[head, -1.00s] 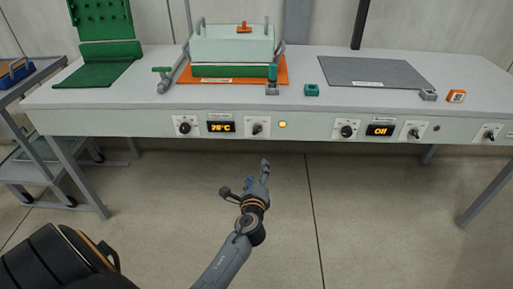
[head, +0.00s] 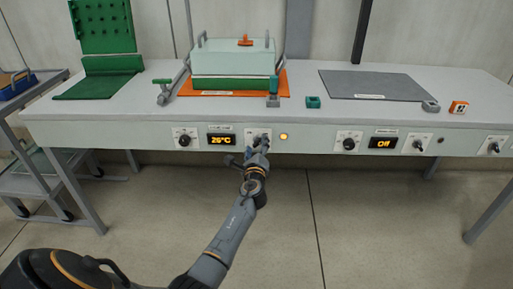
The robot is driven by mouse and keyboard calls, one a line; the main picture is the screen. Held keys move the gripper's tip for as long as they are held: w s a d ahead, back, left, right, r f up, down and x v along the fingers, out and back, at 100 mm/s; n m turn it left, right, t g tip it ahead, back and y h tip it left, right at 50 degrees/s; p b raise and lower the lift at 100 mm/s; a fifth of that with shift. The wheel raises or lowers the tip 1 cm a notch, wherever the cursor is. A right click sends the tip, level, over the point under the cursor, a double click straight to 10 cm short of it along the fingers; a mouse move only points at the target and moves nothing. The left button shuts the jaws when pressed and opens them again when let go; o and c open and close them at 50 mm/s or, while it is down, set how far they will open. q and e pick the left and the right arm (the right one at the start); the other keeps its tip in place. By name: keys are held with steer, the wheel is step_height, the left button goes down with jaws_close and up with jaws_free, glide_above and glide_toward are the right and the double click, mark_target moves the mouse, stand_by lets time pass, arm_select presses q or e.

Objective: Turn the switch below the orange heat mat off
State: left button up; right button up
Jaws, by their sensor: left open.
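The orange heat mat (head: 284,84) lies on the bench, with a pale green box on a darker green base on it. Below it on the bench's front face are a knob (head: 184,139), a lit display (head: 221,140), the switch (head: 265,133) on a white plate, and a glowing yellow lamp (head: 284,136). My left gripper (head: 253,151) is open, with its upper fingertip at the switch. It covers much of the switch, so its lever position and any contact cannot be told. My right gripper is not in view.
A grey mat (head: 375,85) lies to the right, above a second knob (head: 348,144), a display reading Off (head: 382,143) and another switch (head: 418,146). A grey cart (head: 62,170) stands at the left. The floor below the bench front is clear.

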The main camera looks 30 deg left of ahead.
arm_select(q)
steer(key=shift+w+a, duration=0.15)
steer(key=shift+w, duration=0.1)
steer(key=c, duration=1.2)
